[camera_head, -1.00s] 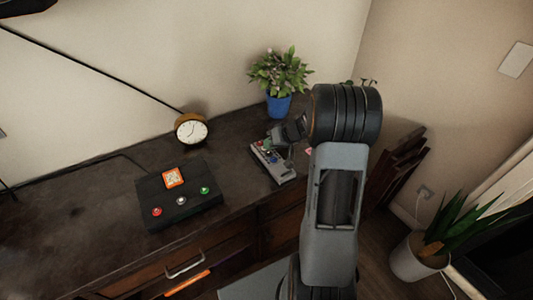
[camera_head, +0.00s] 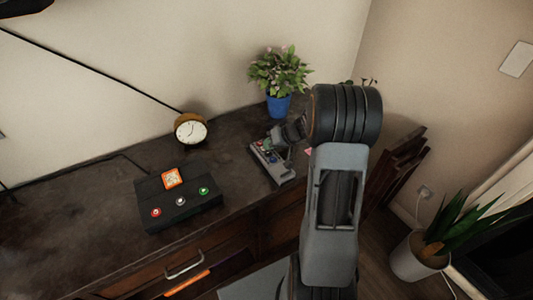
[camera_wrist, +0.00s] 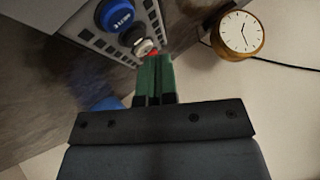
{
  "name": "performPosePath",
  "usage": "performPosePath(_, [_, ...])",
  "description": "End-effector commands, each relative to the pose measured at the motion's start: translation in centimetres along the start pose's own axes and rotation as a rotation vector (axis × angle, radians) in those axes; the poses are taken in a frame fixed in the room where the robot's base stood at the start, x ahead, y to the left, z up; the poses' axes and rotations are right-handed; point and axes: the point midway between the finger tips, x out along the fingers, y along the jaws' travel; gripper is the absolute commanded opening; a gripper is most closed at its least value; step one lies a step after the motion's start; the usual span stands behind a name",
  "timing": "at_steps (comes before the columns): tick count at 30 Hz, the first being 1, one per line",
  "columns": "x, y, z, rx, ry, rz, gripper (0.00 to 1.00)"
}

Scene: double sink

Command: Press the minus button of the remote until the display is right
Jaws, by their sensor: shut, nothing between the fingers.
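The remote (camera_head: 284,177) is a grey box with coloured buttons, lying on the dark dresser top beneath my gripper (camera_head: 281,142). In the wrist view, its grey casing (camera_wrist: 92,38) shows a large blue button (camera_wrist: 115,14) with lettering and a pale button (camera_wrist: 143,46). My gripper's green fingers (camera_wrist: 155,62) are shut and empty. Their tips are at a red button, which they mostly cover; I cannot tell whether they touch it. No minus sign or display reading is legible.
A black box (camera_head: 180,215) with an orange-framed panel (camera_head: 172,178) and red, white and green buttons lies left of the remote. A round clock (camera_head: 191,130) stands behind it. A plant in a blue pot (camera_head: 278,107) stands close behind my gripper. The dresser's left side is clear.

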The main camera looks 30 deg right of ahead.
Motion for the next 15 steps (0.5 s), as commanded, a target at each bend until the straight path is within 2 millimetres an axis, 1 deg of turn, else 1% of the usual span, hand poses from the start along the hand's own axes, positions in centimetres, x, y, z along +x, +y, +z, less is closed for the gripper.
performPosePath(15, [0.44,-0.05,0.78,-0.006,0.003,0.004,0.0])
